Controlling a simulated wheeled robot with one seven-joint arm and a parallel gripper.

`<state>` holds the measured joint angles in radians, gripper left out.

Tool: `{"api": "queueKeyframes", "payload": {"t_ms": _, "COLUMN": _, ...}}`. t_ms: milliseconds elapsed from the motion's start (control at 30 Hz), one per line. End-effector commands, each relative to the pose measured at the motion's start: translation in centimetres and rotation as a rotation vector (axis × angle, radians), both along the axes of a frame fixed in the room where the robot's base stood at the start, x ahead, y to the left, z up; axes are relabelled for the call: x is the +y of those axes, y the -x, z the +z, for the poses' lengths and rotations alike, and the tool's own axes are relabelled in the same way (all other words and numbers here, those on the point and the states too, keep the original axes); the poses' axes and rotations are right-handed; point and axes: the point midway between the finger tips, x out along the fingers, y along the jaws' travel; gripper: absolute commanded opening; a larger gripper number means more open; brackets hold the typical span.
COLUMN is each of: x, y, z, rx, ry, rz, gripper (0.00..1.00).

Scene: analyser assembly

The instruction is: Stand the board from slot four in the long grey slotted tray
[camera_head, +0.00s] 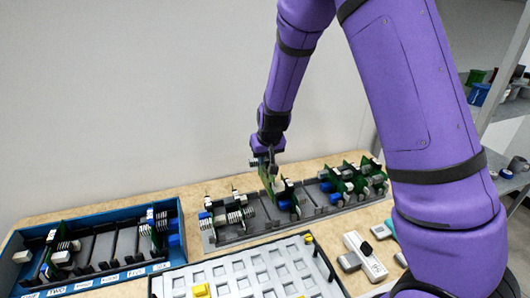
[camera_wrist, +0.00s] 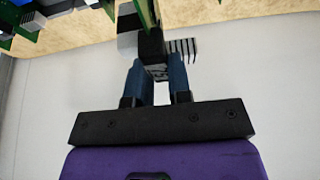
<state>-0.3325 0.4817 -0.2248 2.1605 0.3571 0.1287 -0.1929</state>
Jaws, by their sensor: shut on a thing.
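My gripper (camera_head: 266,160) is shut on a green board (camera_head: 265,180) and holds it upright over the middle of the long grey slotted tray (camera_head: 262,232). The wrist view shows the fingers (camera_wrist: 158,88) closed on a dark part of the board (camera_wrist: 151,45), with a white block and a grey finned part beside it. Several green boards stand at the tray's right part and a few at its left. Whether the held board's lower edge touches the tray is hidden among the neighbouring parts. The blue slotted box (camera_head: 100,215) with numbered labels stands at left, with boards at both ends and empty slots between.
A white tray with square pockets (camera_head: 235,272) and a yellow block (camera_head: 201,290) lies in front of the grey tray. A white device (camera_head: 365,257) lies to its right. A wall is close behind the table. A shelf stands at far right.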

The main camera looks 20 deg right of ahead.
Motion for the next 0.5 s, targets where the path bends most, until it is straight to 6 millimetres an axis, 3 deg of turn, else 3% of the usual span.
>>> {"api": "queueKeyframes", "payload": {"t_ms": 500, "x": -0.1, "y": 0.0, "z": -3.1, "rx": 0.0, "ry": 0.001, "rz": -0.001, "gripper": 0.0}}
